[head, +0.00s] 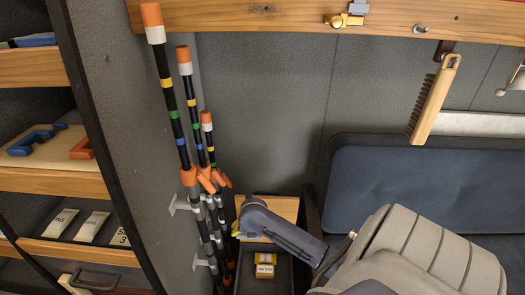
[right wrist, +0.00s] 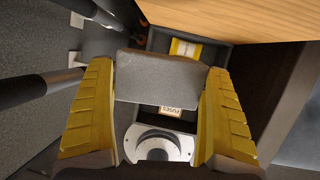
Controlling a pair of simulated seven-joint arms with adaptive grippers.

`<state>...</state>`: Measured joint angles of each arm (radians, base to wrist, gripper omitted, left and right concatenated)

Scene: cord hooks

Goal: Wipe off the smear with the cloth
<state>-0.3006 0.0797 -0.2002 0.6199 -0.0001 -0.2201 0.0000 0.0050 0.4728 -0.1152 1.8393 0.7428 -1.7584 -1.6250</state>
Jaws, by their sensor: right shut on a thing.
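My right gripper (right wrist: 158,78) has its yellow fingers shut on a flat grey piece (right wrist: 157,82). It looks like a folded cloth, but I cannot be sure. In the head view my right gripper (head: 246,236) is small and partly hidden by my own arm, above a dark open bin. The right wrist view shows the held piece over this bin (right wrist: 205,127). I cannot make out a smear in either view. My left gripper is not in view.
A box labelled FUSES (head: 265,266) lies in the bin, beside a wooden surface (head: 285,208). Several banded poles (head: 172,95) stand in clips left of my gripper. A brush (head: 432,100) hangs from the wooden rail (head: 300,20). A blue seat back (head: 385,175) is at right.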

